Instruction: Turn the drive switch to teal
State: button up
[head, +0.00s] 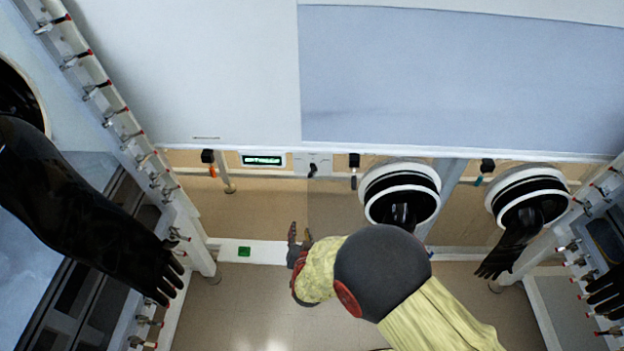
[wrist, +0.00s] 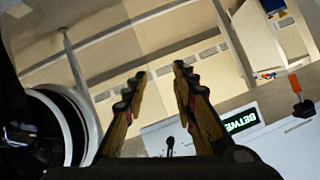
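A small black knob (head: 312,169) sits on a pale plate (head: 325,160) on the glovebox front below the large panel. It looks like the drive switch, but no label is readable. The knob is tilted, its upper end leaning right in the head view. In the wrist view the knob (wrist: 170,146) shows low, near the base of my fingers. Colour marks around it are too small to tell. My gripper (head: 299,234) is open and empty, apart from the knob and below it in the head view. Both fingers (wrist: 160,73) show spread in the wrist view.
Left of the plate are a lit display (head: 262,160) and an orange-tipped black fitting (head: 209,163). Right are a grey-tipped fitting (head: 354,164), a glove port (head: 400,190) and a teal-tipped fitting (head: 486,168). A black glove (head: 510,245) hangs at right. Open floor lies below.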

jog(key=w+d+r+m+t+h, duration=0.1)
jog(key=w+d+r+m+t, duration=0.1)
jog(key=w+r+t, duration=0.35)
jog(key=m+h, duration=0.1)
send_near(312, 175)
jog(key=shift+t, duration=0.25)
jog(key=shift+w+d+f+b, duration=0.1)
jog(key=shift+w+b, duration=1.35)
jog(key=shift+w, duration=2.85)
jog(key=shift+c, duration=0.3)
grip_shut()
